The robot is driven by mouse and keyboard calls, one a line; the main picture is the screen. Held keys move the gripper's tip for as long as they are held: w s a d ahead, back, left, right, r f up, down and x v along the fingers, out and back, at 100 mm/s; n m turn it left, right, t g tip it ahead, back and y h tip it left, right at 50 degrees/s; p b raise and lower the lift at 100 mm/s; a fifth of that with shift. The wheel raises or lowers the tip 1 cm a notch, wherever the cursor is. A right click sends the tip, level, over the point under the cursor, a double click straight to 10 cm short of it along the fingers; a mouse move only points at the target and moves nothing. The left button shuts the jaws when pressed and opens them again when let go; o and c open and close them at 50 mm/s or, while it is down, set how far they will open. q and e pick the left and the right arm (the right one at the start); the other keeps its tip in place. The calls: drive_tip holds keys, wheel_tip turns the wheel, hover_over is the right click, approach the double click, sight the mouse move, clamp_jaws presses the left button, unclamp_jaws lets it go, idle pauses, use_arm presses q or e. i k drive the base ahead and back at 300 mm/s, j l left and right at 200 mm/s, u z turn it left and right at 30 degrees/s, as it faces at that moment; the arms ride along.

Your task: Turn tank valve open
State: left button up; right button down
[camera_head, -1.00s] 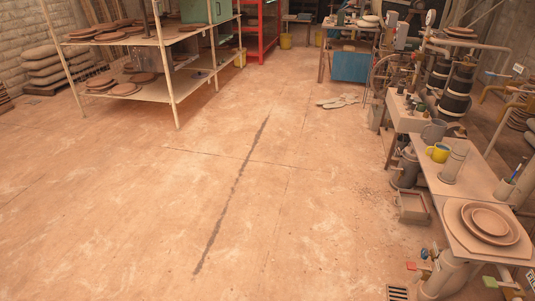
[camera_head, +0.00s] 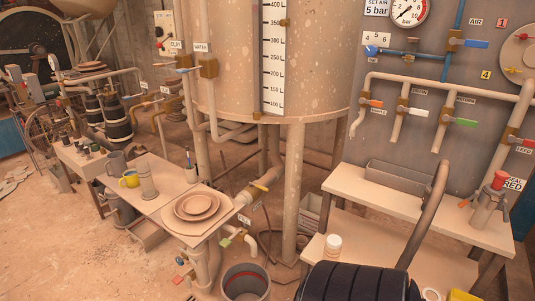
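A large speckled tank (camera_head: 235,75) on legs stands at the top centre, with a white level scale (camera_head: 272,60) on its front. Below it, an outlet pipe carries a valve with a yellow lever (camera_head: 260,187), and a small label (camera_head: 243,220) hangs nearby. The lever lies slightly tilted; I cannot tell whether it is open or shut. Neither gripper is in view.
A bucket (camera_head: 246,282) stands on the floor in front. A black ribbed object (camera_head: 360,283) fills the bottom. A shelf (camera_head: 400,200) and a pipe panel (camera_head: 440,80) are at the right.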

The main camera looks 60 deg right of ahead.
sight(259, 186)
drive_tip(key=l+z, duration=0.15)
drive_tip(key=z, duration=0.3)
drive_tip(key=l+z, duration=0.15)
drive_tip(key=z, duration=0.3)
drive_tip(key=l+z, duration=0.1)
drive_tip(key=z, duration=0.3)
drive_tip(key=l+z, duration=0.15)
drive_tip(key=z, duration=0.3)
drive_tip(key=i+j, duration=0.05)
